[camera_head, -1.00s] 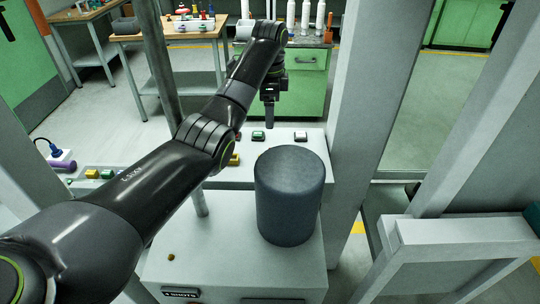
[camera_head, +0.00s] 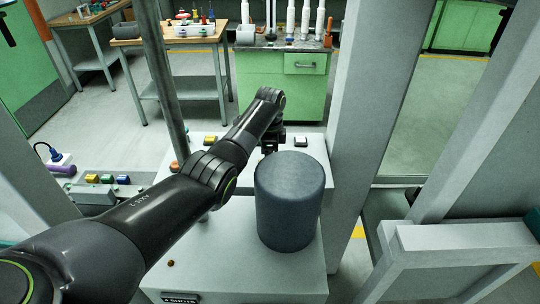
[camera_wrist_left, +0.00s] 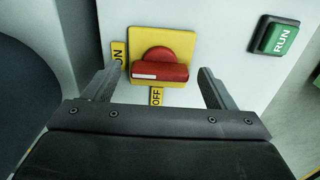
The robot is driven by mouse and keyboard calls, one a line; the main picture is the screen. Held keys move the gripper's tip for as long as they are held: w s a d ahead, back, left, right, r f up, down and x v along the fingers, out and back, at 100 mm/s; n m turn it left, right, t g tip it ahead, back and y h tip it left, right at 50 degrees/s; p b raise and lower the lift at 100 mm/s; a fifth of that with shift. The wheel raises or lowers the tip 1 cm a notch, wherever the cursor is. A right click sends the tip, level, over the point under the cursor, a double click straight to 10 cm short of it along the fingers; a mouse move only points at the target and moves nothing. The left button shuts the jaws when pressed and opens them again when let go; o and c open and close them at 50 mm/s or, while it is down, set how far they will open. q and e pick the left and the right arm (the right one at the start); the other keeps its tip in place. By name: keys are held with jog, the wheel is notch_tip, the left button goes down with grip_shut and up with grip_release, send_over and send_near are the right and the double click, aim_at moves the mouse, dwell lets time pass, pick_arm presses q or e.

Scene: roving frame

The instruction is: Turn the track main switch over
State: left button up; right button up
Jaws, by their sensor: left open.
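The track main switch is a red rotary handle (camera_wrist_left: 158,70) on a yellow plate (camera_wrist_left: 180,45) in the left wrist view. Its bar lies crosswise, with a white mark at its left end. An ON label (camera_wrist_left: 118,57) is to the left of the plate and an OFF label (camera_wrist_left: 156,96) is below it. My left gripper (camera_wrist_left: 162,72) is open, one finger on each side of the handle, with gaps visible beside both fingers. In the head view my left gripper (camera_head: 271,145) is partly hidden behind its wrist, and the switch cannot be made out. My right gripper is not in view.
A green RUN button (camera_wrist_left: 274,37) sits right of the switch. A dark cylinder (camera_head: 290,200) stands close to my left gripper. A yellow button (camera_head: 210,139) and a white button (camera_head: 301,141) are on the panel. Grey posts (camera_head: 370,90) rise to the right.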

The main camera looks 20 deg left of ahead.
pick_arm(q)
jog(key=c, duration=1)
